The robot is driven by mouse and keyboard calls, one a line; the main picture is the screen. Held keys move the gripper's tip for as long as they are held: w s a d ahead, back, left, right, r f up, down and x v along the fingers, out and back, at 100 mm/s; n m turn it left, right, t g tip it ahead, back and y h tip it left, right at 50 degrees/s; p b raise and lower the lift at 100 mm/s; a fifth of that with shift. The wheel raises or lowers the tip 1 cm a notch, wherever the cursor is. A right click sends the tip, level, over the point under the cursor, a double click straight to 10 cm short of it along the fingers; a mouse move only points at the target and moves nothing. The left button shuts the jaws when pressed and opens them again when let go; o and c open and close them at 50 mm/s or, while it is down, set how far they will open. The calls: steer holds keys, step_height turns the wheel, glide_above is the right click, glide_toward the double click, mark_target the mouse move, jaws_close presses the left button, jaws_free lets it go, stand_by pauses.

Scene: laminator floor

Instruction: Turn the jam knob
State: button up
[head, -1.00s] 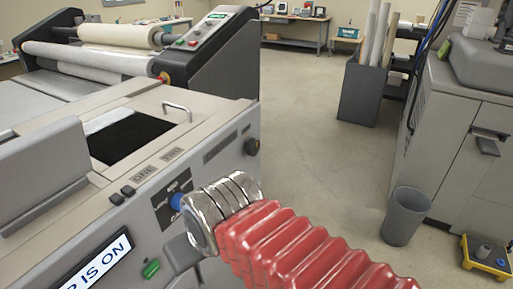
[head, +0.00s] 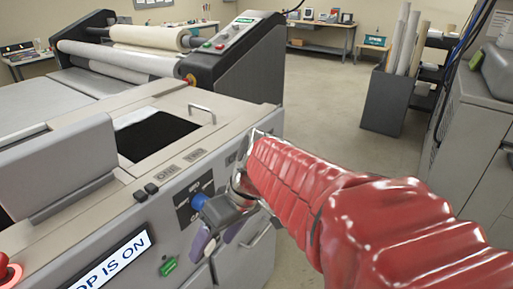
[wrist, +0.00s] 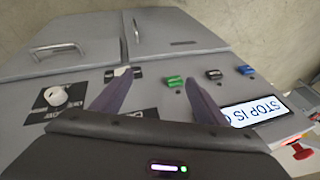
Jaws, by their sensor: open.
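The machine's front panel (head: 180,222) carries a blue knob (head: 198,201) on a black labelled plate. A white knob (wrist: 56,95) sits on another black plate, left in the wrist view. I cannot read which is the jam knob. My gripper (head: 218,240) is in front of the panel, below the blue knob in the head view. In the wrist view its two purple fingers (wrist: 157,85) are apart with nothing between them. The white knob is outside them, to the left. My gripper's body hides part of a lettered plate (wrist: 128,120), and my red arm hides the panel's right part in the head view.
A green switch (head: 167,266) and a lit screen (head: 112,262) are left of my gripper in the head view. Cabinet handles (wrist: 60,50) stick out in the wrist view. A dark bin of rolls (head: 388,102) stands across the open floor (head: 330,95).

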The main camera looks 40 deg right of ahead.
steer(key=w+d+n+t+y, duration=0.1)
steer(key=w+d+t+y, duration=0.2)
steer(key=w+d, duration=0.35)
steer(key=w+d+n+t+y, duration=0.1)
steer(key=w+d+t+y, duration=0.15)
steer(key=d, duration=0.75)
steer(key=s+d+f+t+h, duration=0.1)
steer(key=d+t, duration=0.3)
steer(key=d, duration=0.7)
steer(key=s+d+f+t+h, duration=0.1)
steer(key=d+t, duration=0.3)
steer(key=d, duration=0.8)
steer(key=shift+s+t+h, duration=0.2)
steer(key=shift+t+h, duration=0.15)
steer(key=shift+h, duration=0.3)
steer(key=shift+w, duration=0.1)
steer(key=x, duration=1.3)
steer(key=shift+w, duration=0.35)
steer(key=c, duration=1.1)
